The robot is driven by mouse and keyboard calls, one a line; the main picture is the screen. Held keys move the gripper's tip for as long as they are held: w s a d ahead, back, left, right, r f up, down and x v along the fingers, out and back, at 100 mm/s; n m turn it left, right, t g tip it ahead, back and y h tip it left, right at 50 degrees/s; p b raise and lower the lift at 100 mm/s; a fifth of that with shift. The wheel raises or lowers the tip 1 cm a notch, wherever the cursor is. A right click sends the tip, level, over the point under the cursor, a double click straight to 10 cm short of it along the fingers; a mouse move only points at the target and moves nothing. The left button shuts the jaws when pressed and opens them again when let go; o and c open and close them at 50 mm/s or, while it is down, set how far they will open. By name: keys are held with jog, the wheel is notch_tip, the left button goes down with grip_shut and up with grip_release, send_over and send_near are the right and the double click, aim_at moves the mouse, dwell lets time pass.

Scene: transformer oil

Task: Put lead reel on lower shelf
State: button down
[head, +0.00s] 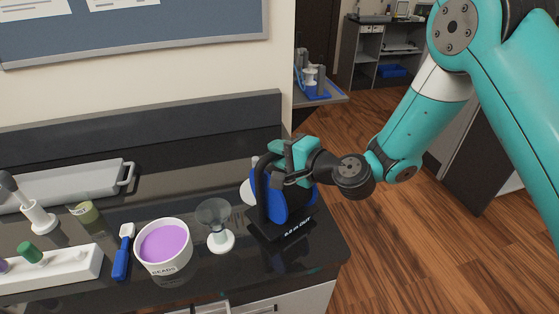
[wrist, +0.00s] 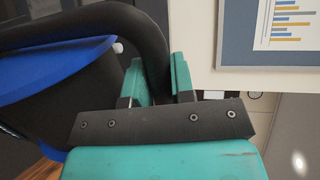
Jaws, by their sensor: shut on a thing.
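The lead reel (head: 294,205) is a blue drum on a black stand with a black arched handle and white lettering on its base. It is upright at the right end of the dark counter (head: 180,292); I cannot tell whether its base touches the counter. My teal gripper (head: 283,160) is shut on the top of the black handle. In the wrist view the handle (wrist: 140,28) passes between my fingers (wrist: 158,82), with the blue drum (wrist: 55,65) to the left. A shelf unit (head: 382,50) stands far back; its lower shelf holds a blue tray (head: 392,71).
A glass funnel on a white stand (head: 220,240) and a tub of purple beads (head: 163,250) stand left of the reel. A low table (head: 335,98) with a blue-based device is behind. The wooden floor (head: 425,225) at right is clear.

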jog(key=shift+w+f, duration=0.1)
jog(key=shift+f, duration=1.15)
jog(key=c, duration=1)
grip_release()
